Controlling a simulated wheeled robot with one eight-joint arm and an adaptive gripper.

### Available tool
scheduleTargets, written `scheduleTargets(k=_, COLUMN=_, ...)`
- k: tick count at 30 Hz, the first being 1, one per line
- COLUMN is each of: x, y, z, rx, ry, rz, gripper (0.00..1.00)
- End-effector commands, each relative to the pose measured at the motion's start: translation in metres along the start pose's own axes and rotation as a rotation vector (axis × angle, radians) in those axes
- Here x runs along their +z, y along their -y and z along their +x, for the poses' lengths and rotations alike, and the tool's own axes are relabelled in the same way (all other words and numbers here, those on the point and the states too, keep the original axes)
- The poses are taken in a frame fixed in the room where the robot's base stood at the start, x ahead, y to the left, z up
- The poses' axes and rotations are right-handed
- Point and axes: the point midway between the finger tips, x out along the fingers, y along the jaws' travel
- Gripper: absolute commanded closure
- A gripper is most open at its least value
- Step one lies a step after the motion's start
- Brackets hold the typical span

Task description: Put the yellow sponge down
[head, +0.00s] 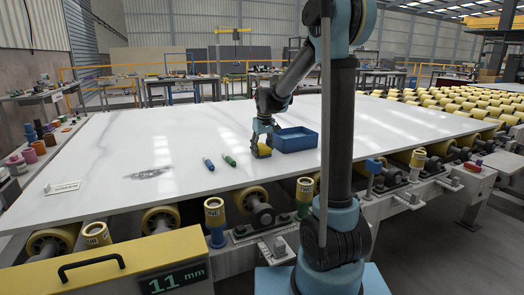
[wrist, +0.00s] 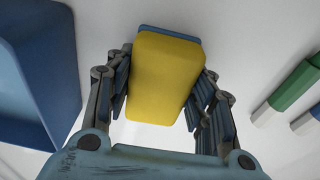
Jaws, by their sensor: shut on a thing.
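The yellow sponge (wrist: 163,75) is between the fingers of my gripper (wrist: 160,90) in the wrist view, with a dark blue layer showing along its far edge. My gripper (head: 262,146) is shut on it. In the head view the sponge (head: 263,151) is small and sits low, at or just above the white slab (head: 110,160). I cannot tell whether it touches the slab. It is just left of the blue tray (head: 295,139), outside it.
A green marker (head: 229,160) and a blue marker (head: 208,164) lie on the slab left of my gripper. A small sign (head: 62,187) stands near the left edge. Much of the slab is clear. Yellow rollers (head: 470,100) lie beyond its right side.

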Motion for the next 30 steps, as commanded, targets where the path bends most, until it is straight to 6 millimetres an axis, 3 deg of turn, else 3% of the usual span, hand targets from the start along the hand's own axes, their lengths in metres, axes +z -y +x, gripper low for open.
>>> scheduleTargets(k=7, x=0.002, y=0.001, z=0.007, rx=0.000, ry=0.002, rz=-0.001, gripper=0.75)
scheduleTargets(k=8, x=0.002, y=0.001, z=0.007, rx=0.000, ry=0.003, rz=-0.001, gripper=0.47)
scheduleTargets(k=10, x=0.002, y=0.001, z=0.008, rx=-0.001, ry=0.004, rz=-0.001, gripper=0.31)
scheduleTargets(k=23, x=0.001, y=0.001, z=0.004, rx=0.000, ry=0.001, rz=-0.001, gripper=0.31)
scheduleTargets(k=30, x=0.000, y=0.001, z=-0.023, rx=0.000, ry=0.001, rz=-0.001, gripper=0.31)
